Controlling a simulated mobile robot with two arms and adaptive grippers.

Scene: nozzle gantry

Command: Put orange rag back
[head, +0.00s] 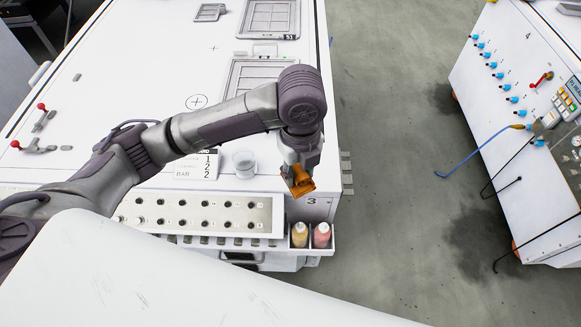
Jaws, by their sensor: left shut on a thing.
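The orange rag (302,187) is a small, crumpled orange-brown piece at the tip of my left arm. My left gripper (296,176) is shut on it and points down over the front right corner of the white cabinet. The gripper's fingers are mostly hidden by the wrist and the rag. The rag appears above the small holder (332,247) on the cabinet's front, which has two bottles in it. I cannot tell how high above it the rag is. My right gripper is not in view.
A yellow-topped bottle (299,236) and a pink bottle (321,236) stand side by side in the holder. A clear cup (244,165) and a printed card (197,166) are on the cabinet top. Grey floor (400,200) is open at right.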

